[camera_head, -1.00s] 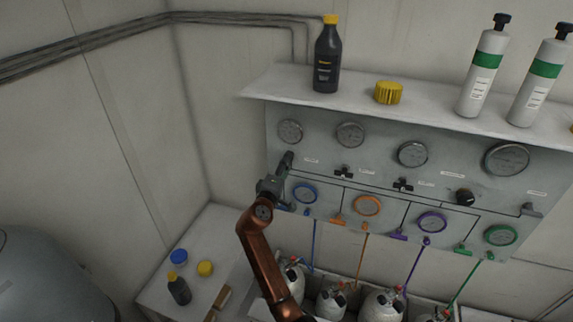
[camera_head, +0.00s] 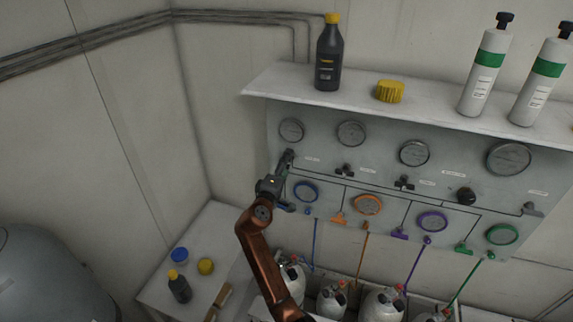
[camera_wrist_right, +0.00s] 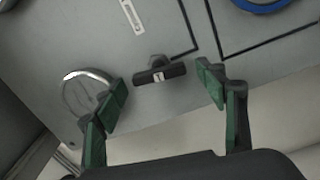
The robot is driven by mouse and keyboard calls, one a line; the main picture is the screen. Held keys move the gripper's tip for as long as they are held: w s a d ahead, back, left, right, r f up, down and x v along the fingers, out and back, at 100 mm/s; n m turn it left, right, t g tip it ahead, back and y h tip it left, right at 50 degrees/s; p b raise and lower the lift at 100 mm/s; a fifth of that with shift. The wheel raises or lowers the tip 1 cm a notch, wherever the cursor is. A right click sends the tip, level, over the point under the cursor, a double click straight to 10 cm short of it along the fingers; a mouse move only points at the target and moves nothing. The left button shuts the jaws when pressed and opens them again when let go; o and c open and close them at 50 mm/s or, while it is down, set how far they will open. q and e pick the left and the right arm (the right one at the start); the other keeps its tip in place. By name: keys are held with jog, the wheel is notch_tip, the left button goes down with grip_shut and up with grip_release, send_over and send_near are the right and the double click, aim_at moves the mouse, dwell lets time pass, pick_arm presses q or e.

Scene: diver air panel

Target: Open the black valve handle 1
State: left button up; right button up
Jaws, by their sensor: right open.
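The black valve handle 1 (camera_wrist_right: 161,75) is a short black bar marked "1" on the grey panel (camera_wrist_right: 95,30), seen in the right wrist view. It lies slightly tilted, close to crosswise in that view. My right gripper (camera_wrist_right: 163,86) is open, with one green-padded finger on each side of the handle and a gap at both ends. In the head view my right gripper (camera_head: 287,182) is at the panel's left end, and the handle is hidden behind it. My left gripper is not in view.
A round gauge (camera_wrist_right: 88,92) sits close by the left finger, and a blue ring (camera_wrist_right: 262,3) is at the upper right. In the head view, other black valves (camera_head: 345,170) lie to the right. A shelf (camera_head: 430,110) with bottles juts out above; white cylinders (camera_head: 331,300) stand below.

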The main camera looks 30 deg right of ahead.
jog(key=v, duration=0.6)
jog(key=shift+s+a, duration=0.25)
jog(key=shift+a, duration=0.05)
